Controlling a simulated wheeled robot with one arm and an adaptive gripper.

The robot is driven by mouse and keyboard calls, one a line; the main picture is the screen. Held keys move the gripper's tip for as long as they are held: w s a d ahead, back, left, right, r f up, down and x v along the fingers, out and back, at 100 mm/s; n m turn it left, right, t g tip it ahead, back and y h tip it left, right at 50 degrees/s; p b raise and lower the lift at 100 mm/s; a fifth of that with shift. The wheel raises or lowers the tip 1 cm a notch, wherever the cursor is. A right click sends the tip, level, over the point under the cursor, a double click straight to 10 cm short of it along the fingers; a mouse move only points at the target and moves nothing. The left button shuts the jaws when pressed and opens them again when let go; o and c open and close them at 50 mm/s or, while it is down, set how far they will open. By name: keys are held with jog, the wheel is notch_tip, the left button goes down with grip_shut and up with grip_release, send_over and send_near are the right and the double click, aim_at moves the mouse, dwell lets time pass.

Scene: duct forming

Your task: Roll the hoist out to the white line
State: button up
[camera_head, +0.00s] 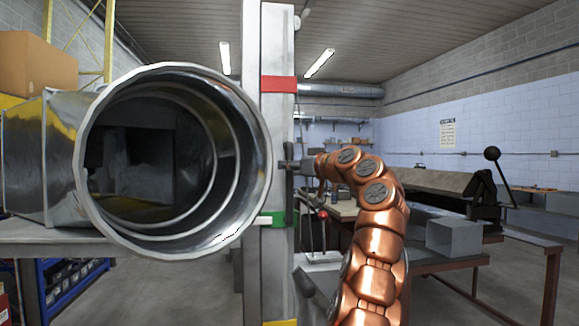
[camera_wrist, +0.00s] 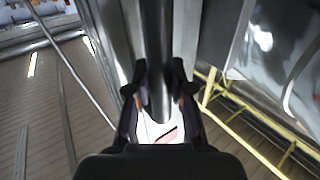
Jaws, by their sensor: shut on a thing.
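The hoist's grey upright mast (camera_head: 277,55) stands in the middle of the head view, with red, green and yellow bands. A large round metal duct (camera_head: 262,120) is at its left; whether the mast carries it I cannot tell. My gripper (camera_head: 297,164) is at the mast's right side, shut on a dark upright handle (camera_head: 289,190). In the wrist view my gripper (camera_wrist: 159,98) has a finger on each side of the dark handle (camera_wrist: 157,40). The hoist's base is out of view. I can make out no white line on the floor.
A bench with a grey metal box (camera_head: 454,236) and a folding machine with a ball-ended lever (camera_head: 492,154) stand at the right. A yellow ladder-like frame (camera_head: 108,45) and a cardboard box (camera_head: 37,63) are at the left. Some grey floor shows at the lower right.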

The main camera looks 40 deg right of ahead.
grip_shut()
jog(key=shift+s+d+p, duration=0.55)
jog(key=shift+d, duration=0.25)
jog(key=o, duration=0.7)
grip_release()
jog(key=shift+s+d, duration=0.1)
jog(key=shift+d, duration=0.05)
jog(key=shift+o, duration=0.2)
jog(key=shift+a, duration=0.25)
